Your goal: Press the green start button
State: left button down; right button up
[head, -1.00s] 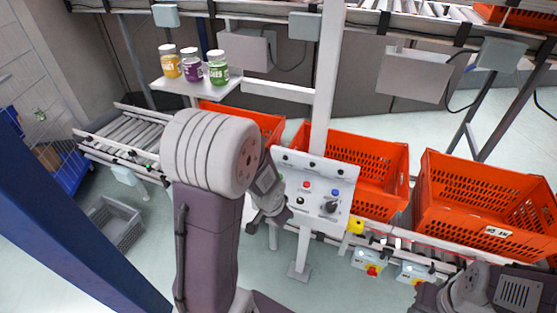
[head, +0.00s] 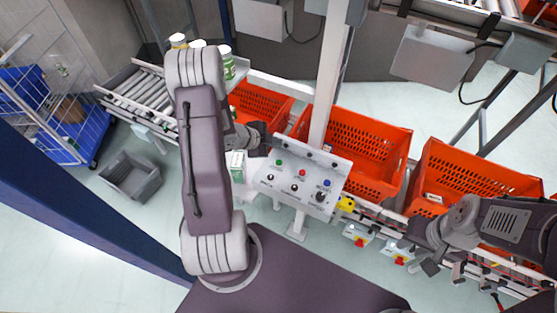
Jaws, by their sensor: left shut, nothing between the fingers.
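The green start button (head: 279,161) is the leftmost of the coloured buttons on the grey control panel (head: 312,161), with a red button (head: 302,172) and a blue button (head: 327,183) to its right. My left gripper (head: 264,139) is shut and empty, just above and left of the panel's upper left corner. It appears apart from the green button, which is in plain sight. My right gripper (head: 421,260) is at the lower right, well away from the panel, beside the conveyor edge. Its finger opening is not clear.
Orange totes (head: 384,136) stand behind and right of the panel on the conveyor. A white post (head: 329,75) rises behind the panel. A yellow button box (head: 346,203) sits at its right. A grey crate (head: 131,176) lies on the floor at left.

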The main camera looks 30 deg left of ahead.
aim_at(277, 164)
pick_arm(q)
jog(key=f+b, duration=0.2)
jog(key=f, duration=0.1)
jog(key=f+b, duration=0.6)
jog(key=shift+w+f, duration=0.1)
jog(key=shift+w, duration=0.2)
jog(key=shift+s, duration=0.1)
dwell(1.5)
jog(key=shift+f+b, duration=0.3)
jog(key=shift+b, duration=0.05)
jog(key=shift+f+b, duration=0.4)
jog(key=shift+f, duration=0.1)
dwell(0.5)
jog(key=shift+r, duration=0.1)
jog(key=shift+r+p, duration=0.8)
